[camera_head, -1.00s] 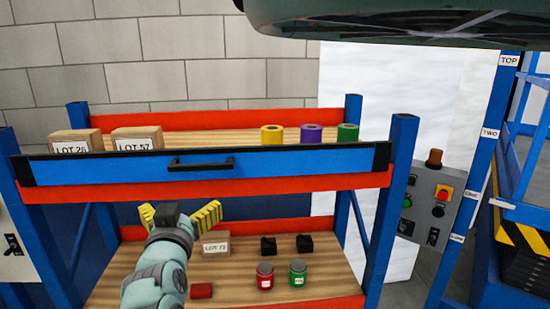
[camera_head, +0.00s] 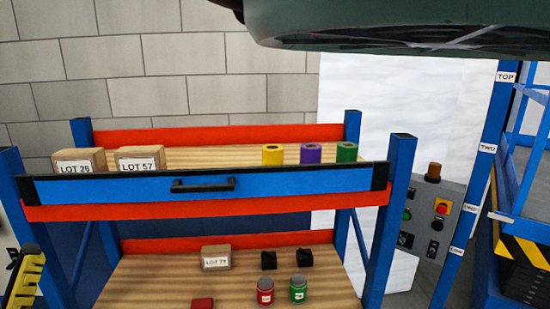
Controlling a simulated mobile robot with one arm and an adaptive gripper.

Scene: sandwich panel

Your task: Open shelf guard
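The shelf guard (camera_head: 110,190) is a long blue panel with black end caps across the front of the upper shelf.
The upper shelf holds two cardboard boxes (camera_head: 80,163) and yellow, purple and green rolls (camera_head: 310,153). The lower shelf (camera_head: 160,280) holds a box (camera_head: 216,257), black blocks, two jars (camera_head: 298,289) and a red block. Blue posts (camera_head: 385,220) flank it. A control box (camera_head: 425,215) is at right.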

